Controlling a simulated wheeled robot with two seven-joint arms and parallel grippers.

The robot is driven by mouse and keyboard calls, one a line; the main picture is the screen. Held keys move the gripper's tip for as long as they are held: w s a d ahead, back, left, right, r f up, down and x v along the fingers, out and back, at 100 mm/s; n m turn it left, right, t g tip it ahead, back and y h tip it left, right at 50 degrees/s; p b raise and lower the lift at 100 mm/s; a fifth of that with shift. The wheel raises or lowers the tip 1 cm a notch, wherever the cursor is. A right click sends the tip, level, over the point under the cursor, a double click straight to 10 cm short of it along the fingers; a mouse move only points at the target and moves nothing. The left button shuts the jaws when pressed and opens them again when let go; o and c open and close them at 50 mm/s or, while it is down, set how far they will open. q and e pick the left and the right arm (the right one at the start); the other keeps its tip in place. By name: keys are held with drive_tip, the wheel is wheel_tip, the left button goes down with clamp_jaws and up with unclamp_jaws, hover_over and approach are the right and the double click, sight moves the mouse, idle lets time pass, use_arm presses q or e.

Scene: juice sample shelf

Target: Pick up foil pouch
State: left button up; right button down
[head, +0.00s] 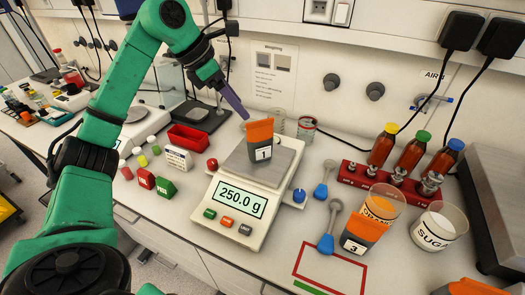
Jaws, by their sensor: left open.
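A dark pouch with an orange top and the label 1 (260,143) stands on the pan of the balance (228,217). A similar pouch labelled 3 (357,238) stands on the bench at the right, by a red-outlined rectangle. Which of them is the foil pouch I cannot tell. My left gripper (240,112) is just above and left of pouch 1, apart from it as far as I can see. A purple finger shows; it is open and empty. My right gripper is not in view.
The balance reads 250.0 g. Blue scoops (326,243) lie to its right. A red rack (385,184) holds bottles with coloured caps behind a sugar container (440,226). A red bin (188,138) stands left.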

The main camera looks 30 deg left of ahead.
sight(260, 131)
use_arm(q)
drive_tip(key=p+x, duration=0.1)
drive_tip(key=x, duration=0.5)
drive_tip(key=p+x, duration=0.3)
drive_tip(key=x, duration=0.2)
drive_tip(key=shift+w, duration=0.2)
drive_tip(key=shift+w+f, duration=0.15)
drive_tip(key=shift+f, duration=0.25)
clamp_jaws()
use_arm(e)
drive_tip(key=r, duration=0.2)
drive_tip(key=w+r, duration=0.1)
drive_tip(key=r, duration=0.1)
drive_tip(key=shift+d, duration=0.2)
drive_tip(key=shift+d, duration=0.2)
